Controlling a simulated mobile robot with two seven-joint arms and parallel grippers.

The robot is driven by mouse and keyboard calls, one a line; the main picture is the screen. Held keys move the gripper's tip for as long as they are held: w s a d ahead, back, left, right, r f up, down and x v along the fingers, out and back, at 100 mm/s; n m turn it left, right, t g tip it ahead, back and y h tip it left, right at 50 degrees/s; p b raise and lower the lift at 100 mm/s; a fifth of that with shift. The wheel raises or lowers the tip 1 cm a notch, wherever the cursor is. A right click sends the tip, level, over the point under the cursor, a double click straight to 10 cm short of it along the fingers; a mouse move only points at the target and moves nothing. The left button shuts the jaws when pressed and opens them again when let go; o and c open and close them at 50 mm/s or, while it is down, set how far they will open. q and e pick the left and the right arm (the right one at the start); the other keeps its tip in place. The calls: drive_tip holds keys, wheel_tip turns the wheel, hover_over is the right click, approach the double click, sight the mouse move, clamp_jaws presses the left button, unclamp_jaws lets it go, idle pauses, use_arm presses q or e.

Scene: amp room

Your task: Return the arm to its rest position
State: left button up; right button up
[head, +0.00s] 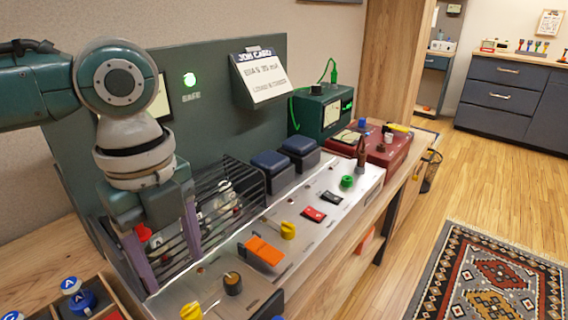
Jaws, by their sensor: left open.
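My left arm comes in from the left, bent at a teal and white joint. My left gripper (172,270) points down with its two purple fingers apart and nothing visible between them. It hangs in front of the left end of the wire cage (243,190), above the rear left of the metal amp chassis (318,215). It hides part of the cage and what is behind it. Whether the fingers touch the cage or chassis, I cannot tell. My right gripper is not in view.
The chassis carries an orange block (264,250), yellow knobs (288,230) and dark blue transformers (270,161). The floor at right is open.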

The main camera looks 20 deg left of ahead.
use_arm(q)
drive_tip(key=shift+d, duration=0.1)
drive_tip(key=s+d+r+n+t+h+p, duration=0.35)
drive_tip(key=s+d+n+p, duration=0.25)
drive_tip(key=s+d+n, duration=0.5)
drive_tip(key=s+a+r+n+y+p, duration=0.25)
drive_tip(key=s+a+r+n, duration=0.2)
drive_tip(key=a+n, duration=0.35)
wheel_tip(320, 180, up, 37)
drive_tip(key=n+p, duration=0.1)
drive_tip(key=p, duration=3.6)
drive_tip(key=shift+s+n+y, duration=0.25)
drive_tip(key=shift+n+y, duration=0.05)
drive_tip(key=shift+y, duration=0.1)
drive_tip(key=shift+r, duration=0.1)
